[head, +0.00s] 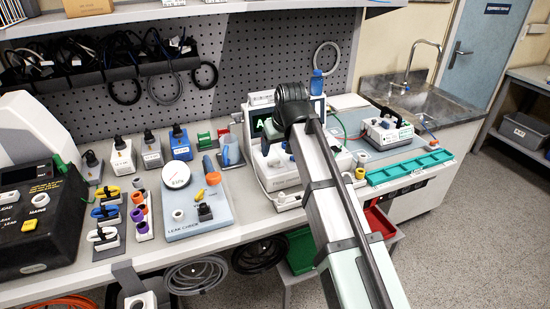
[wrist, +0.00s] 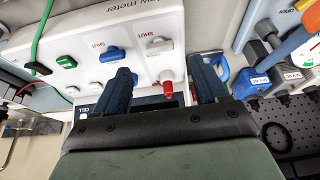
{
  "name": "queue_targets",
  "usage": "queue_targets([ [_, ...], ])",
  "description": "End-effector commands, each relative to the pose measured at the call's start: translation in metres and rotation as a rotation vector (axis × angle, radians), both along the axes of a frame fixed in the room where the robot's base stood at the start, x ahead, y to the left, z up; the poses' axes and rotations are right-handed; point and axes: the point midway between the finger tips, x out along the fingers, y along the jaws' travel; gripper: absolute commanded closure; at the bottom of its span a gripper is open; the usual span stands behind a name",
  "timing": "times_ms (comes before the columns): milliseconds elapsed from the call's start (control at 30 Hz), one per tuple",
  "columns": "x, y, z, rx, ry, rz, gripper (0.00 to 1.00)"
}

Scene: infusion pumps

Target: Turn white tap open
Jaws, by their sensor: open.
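The white tap (wrist: 160,46) is on the white flow meter panel (wrist: 140,15) in the wrist view, with a red "SHUT" label beside it. Its handle lies roughly crosswise in the picture, above a white fitting with a red tip (wrist: 168,92). My gripper (wrist: 163,72) is open, its two dark fingers apart on either side of that fitting. The white tap shows beyond the fingertips, between their lines. I cannot tell that anything touches it. In the head view my arm covers much of the white device (head: 282,198), and the fingers cannot be made out.
A blue tap (wrist: 112,54) and a green tap (wrist: 66,61) sit beside the white tap. A green tube (wrist: 42,30) rises from the panel. The leak check board (head: 195,222) lies left of the device; a teal tray (head: 408,167) lies right.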

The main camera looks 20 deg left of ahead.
Motion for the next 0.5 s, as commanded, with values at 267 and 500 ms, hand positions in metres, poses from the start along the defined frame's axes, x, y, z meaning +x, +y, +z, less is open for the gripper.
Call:
queue_targets([
  [267, 0.011, 0.011, -0.037, -0.001, 0.0, -0.001, 0.28],
  [500, 0.016, 0.016, -0.054, 0.0, 0.0, -0.001, 0.28],
])
